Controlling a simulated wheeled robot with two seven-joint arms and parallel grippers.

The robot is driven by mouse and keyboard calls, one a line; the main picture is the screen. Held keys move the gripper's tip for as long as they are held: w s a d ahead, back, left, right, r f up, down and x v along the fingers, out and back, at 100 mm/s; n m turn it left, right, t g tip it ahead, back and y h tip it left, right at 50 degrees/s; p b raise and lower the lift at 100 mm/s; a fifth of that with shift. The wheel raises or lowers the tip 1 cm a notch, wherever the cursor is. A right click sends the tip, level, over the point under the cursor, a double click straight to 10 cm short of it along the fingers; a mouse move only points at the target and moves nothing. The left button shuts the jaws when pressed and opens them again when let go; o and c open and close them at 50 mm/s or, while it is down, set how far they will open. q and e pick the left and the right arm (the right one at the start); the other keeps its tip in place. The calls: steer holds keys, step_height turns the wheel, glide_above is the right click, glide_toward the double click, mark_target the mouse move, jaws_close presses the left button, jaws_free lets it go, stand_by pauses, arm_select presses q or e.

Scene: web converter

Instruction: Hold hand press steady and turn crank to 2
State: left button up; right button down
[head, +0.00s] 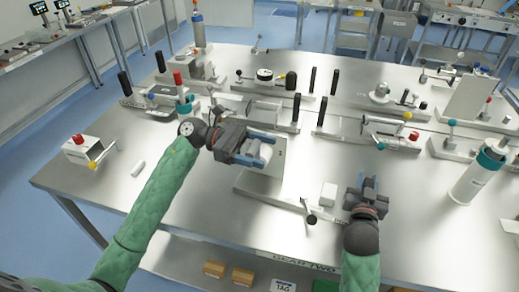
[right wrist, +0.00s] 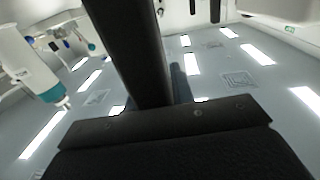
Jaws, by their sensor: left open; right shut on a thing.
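The device in front of me has a pale base plate (head: 245,186) with an upright white plate (head: 277,160); I take it for the hand press, but its label is not readable. A thin lever with a black knob (head: 311,219) stands at its front edge and may be the crank. My left gripper (head: 264,153) is open over the upright part, with a white piece near its fingers; contact is unclear. My right gripper (head: 367,187) is shut at the right side. A dark bar (right wrist: 135,55) fills the right wrist view, and what it belongs to is hidden.
A small white block (head: 328,194) stands just left of my right gripper. A white box with a red button (head: 79,150) and a loose white cylinder (head: 138,169) lie left. A white-and-teal bottle (head: 470,184) stands right. Several fixtures with black posts fill the back.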

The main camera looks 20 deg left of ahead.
arm_select(q)
steer(key=shift+f, duration=0.1)
steer(key=shift+c, duration=0.2)
steer(key=c, duration=1.3)
steer(key=shift+d, duration=0.1)
